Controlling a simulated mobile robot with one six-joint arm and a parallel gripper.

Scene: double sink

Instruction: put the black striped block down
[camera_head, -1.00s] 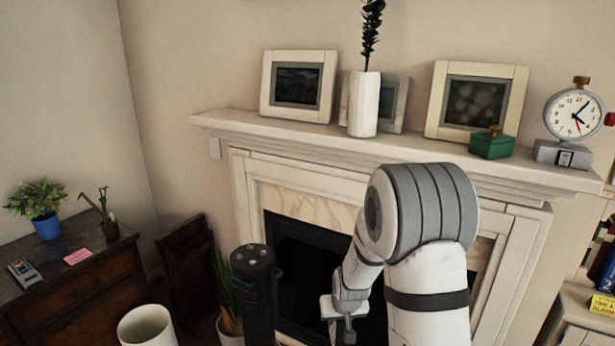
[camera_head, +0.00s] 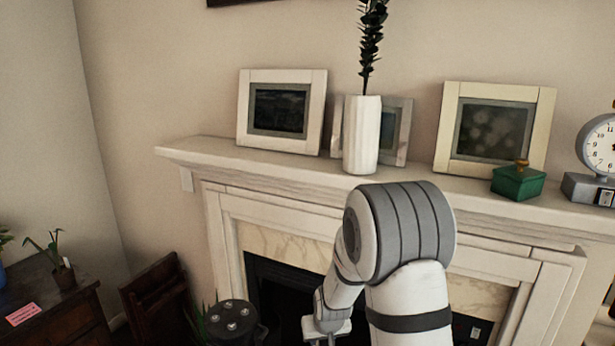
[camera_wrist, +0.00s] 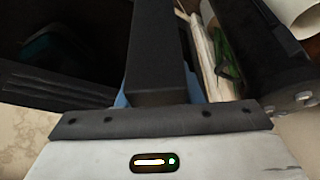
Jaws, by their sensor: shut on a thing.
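My gripper (camera_head: 326,332) hangs low in front of the fireplace in the head view, at the end of my white and grey arm, partly cut off by the bottom edge. In the wrist view a dark finger of my gripper (camera_wrist: 160,55) reaches up from the pale wrist body. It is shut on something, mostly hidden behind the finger. Small blue patches show on both sides of the finger; I cannot tell what they belong to. No stripes of the black striped block can be made out in either view.
The mantel (camera_head: 200,153) holds picture frames (camera_head: 282,112), a white vase (camera_head: 361,137), a green box (camera_head: 518,182) and a clock (camera_head: 598,150). Bare mantel shows at its left end. A dark dresser (camera_head: 55,320) with a pink note (camera_head: 23,314) stands left. The fireplace opening (camera_head: 275,285) is dark.

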